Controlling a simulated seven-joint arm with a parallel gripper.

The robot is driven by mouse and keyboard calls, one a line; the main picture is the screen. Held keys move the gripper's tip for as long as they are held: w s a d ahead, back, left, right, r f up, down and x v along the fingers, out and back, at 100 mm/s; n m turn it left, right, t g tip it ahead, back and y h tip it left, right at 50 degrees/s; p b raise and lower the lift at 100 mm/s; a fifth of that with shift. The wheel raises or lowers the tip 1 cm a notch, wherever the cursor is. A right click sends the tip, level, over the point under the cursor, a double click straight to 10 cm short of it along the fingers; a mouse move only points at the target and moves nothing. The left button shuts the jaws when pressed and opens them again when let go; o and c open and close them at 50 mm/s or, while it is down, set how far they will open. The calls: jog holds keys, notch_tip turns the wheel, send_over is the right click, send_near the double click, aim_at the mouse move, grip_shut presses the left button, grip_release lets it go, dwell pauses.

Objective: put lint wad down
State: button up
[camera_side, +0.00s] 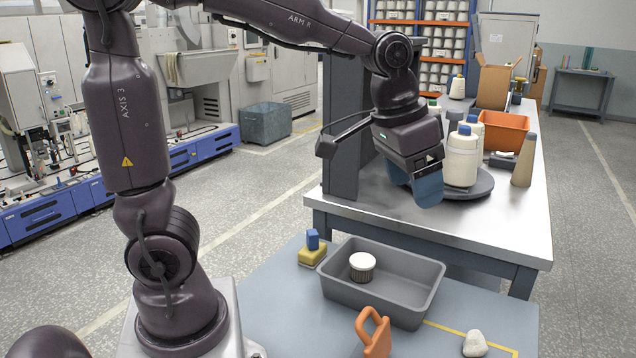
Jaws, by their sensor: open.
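A small whitish lump, which looks like the lint wad (475,344), lies on the blue-grey table at the lower right, beside a yellow line. My gripper (413,182) is open, with its blue fingers pointing down. It is high above and behind the lump, well apart from it, near the edge of the steel bench. I see nothing between the fingers, though the gap is partly hidden by the near finger.
A grey tray (432,296) holds a white-topped round piece (362,266). A yellow block with a blue top (312,250) sits left of it, and an orange handled tool (373,334) stands in front.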

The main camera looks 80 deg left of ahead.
jog(key=s+t, duration=0.2)
jog(key=s, duration=1.1)
jog(key=shift+a+r, duration=0.2)
jog(key=shift+a, duration=0.2)
jog(key=shift+s, duration=0.1)
